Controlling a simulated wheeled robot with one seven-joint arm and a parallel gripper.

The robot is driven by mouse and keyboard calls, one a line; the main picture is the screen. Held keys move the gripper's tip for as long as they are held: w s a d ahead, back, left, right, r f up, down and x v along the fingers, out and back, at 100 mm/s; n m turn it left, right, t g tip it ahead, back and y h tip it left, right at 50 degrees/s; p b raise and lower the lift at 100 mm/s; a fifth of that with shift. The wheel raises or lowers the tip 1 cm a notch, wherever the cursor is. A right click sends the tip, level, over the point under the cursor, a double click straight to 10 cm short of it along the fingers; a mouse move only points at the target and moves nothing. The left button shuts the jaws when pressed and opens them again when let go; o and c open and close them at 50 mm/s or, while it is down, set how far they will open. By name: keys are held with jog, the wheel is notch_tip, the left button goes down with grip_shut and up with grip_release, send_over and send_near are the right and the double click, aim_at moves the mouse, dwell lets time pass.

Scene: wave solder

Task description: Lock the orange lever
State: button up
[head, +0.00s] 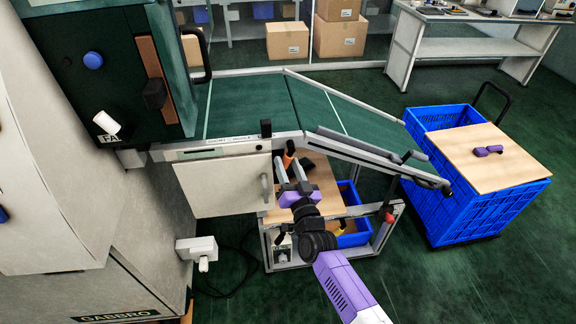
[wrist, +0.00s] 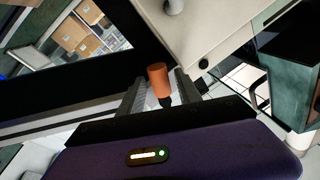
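The orange lever (head: 289,152) is a short orange cylindrical handle at the front edge of the conveyor frame, near the top of the pale door. In the wrist view the orange handle (wrist: 158,80) sits on a dark stem. My gripper (head: 293,172) is just below and in front of the lever in the head view. In the wrist view its fingers stand on either side of the handle, with visible gaps. The gripper is open and holds nothing. Whether the lever is locked cannot be told.
A pale door panel (head: 222,187) with a handle is left of my gripper. The sloping conveyor rail (head: 372,158) extends to the right above a wooden-topped cart. A blue crate (head: 462,208) with a board and purple object (head: 487,151) stands at the right. Open floor lies between.

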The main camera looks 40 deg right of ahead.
dwell(0.3)
jog(key=b+v, duration=0.1)
jog(key=v, duration=0.6)
jog(key=shift+s+b, duration=0.3)
jog(key=shift+s, duration=0.05)
jog(key=shift+a, duration=0.15)
jog(key=s+a+r+n+g+y, duration=0.1)
jog(key=s+a+r+n+y, duration=0.1)
jog(key=s+a, duration=0.4)
jog(key=s+a+r+n+g+y, duration=0.1)
jog(key=s+a+r+n+y, duration=0.2)
jog(key=s, duration=1.3)
jog(key=s+a+r+n+g+y, duration=0.1)
jog(key=s+a+r+n+y, duration=0.1)
jog(key=s+a, duration=0.7)
jog(key=s+n+y, duration=0.1)
jog(key=s+n, duration=0.1)
jog(key=shift+s+n+y, duration=0.3)
jog(key=shift+n, duration=0.1)
